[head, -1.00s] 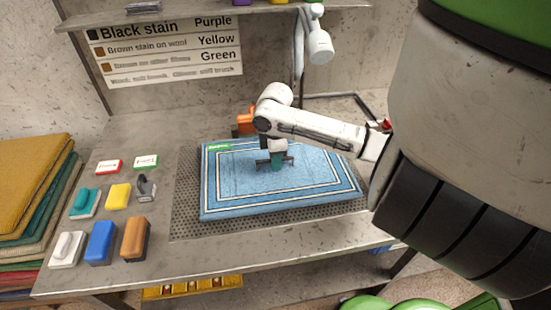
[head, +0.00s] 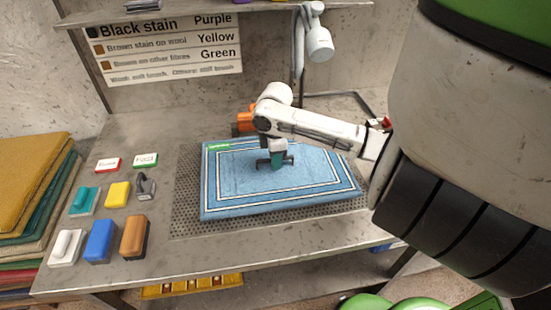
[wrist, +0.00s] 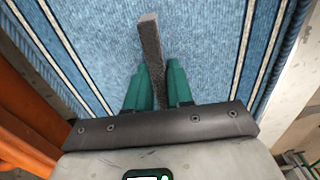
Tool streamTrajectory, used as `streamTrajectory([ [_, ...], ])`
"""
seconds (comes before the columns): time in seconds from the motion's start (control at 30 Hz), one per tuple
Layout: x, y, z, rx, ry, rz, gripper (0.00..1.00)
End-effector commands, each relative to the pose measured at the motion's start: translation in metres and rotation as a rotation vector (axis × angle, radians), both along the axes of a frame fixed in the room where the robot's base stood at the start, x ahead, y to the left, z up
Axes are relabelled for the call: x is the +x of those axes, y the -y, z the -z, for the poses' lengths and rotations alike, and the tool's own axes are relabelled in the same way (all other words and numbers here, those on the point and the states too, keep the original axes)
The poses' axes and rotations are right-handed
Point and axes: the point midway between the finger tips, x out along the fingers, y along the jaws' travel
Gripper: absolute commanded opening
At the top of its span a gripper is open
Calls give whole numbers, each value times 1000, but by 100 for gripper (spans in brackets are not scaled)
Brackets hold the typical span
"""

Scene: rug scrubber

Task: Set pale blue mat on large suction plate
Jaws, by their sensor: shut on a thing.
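The pale blue mat (head: 230,196), with dark and white border lines and a green tag at its far left corner, lies flat on the large perforated suction plate (head: 186,215). The plate shows along the mat's left and front edges. My gripper (head: 277,163) is over the middle-right of the mat. In the wrist view its teal fingers (wrist: 158,82) are shut on a narrow, rough grey bar (wrist: 151,42), with the mat's ribbed surface (wrist: 200,40) behind it. I cannot tell whether the bar touches the mat.
Left on the bench are a blue block (head: 100,241), an orange block (head: 134,236), a white block (head: 67,247), a teal block (head: 84,200) and a yellow block (head: 118,194). Folded rugs (head: 35,190) are stacked at far left. A lamp (head: 318,42) hangs behind; an orange object (head: 245,120) stands behind the mat.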

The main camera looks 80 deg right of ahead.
Motion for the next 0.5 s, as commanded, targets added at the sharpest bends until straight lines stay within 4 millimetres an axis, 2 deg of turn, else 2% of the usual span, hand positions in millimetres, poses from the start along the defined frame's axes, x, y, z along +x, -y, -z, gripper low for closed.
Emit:
streamTrajectory([
  [0.5,0,0,7,-1,0,0,0],
])
